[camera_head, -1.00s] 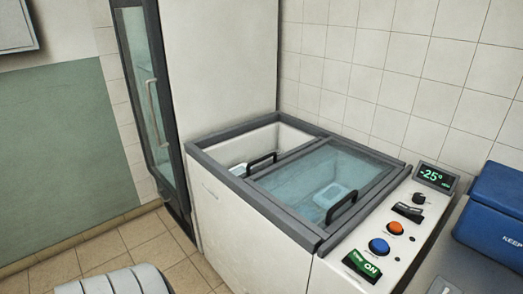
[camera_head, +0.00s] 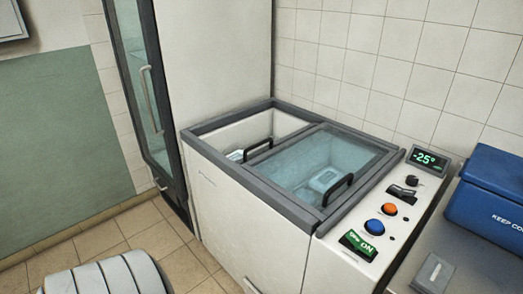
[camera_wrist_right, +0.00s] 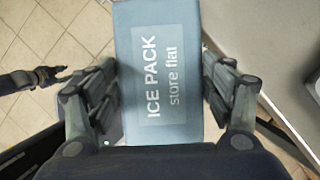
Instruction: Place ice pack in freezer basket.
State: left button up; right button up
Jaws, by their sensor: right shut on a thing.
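The ice pack (camera_wrist_right: 160,70) is a flat blue-grey slab with a pale label reading "ICE PACK store flat". My right gripper (camera_wrist_right: 160,98) is shut on it, with a finger at each side, in the right wrist view. A dark gripper, my left one (camera_wrist_right: 48,76), shows at the left of that view; its jaw state is unclear. In the head view the chest freezer (camera_head: 225,185) has its left bay open, with a small pale item (camera_head: 236,155) partly visible inside. A glass lid (camera_head: 310,150) covers the right bay, with a pale block (camera_head: 323,179) under it. No basket is clearly visible.
A control panel (camera_head: 350,226) with a -25° display is at the freezer's right. A blue cool box (camera_head: 487,200) stands on a grey surface beyond it. A tall glass-door cabinet (camera_head: 143,90) is left of the freezer.

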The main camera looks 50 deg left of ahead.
jog(key=n, duration=0.2)
jog(key=d+f+n+g, duration=0.1)
jog(key=n, duration=0.1)
jog(key=d+n+g+y, duration=0.1)
jog(key=n, duration=0.1)
jog(key=shift+s+d+f+n, duration=0.1)
jog(key=shift+s+f+n, duration=0.25)
jog(key=shift+n, duration=0.05)
jog(key=n, duration=0.1)
jog(key=d+f+n+g, duration=0.1)
jog(key=n, duration=0.1)
jog(key=n+g, duration=0.1)
jog(key=n, duration=0.1)
jog(key=shift+s+d+f, duration=0.25)
jog(key=shift+s+d, duration=0.05)
jog(key=s+d+f+n+g+h, duration=0.2)
jog(key=d+f+n+g+h, duration=0.1)
jog(key=n, duration=1.1)
jog(key=shift+d+f+h, duration=0.45)
jog(key=shift+d+h, duration=0.2)
jog(key=shift+h, duration=0.05)
jog(key=shift+a, duration=0.1)
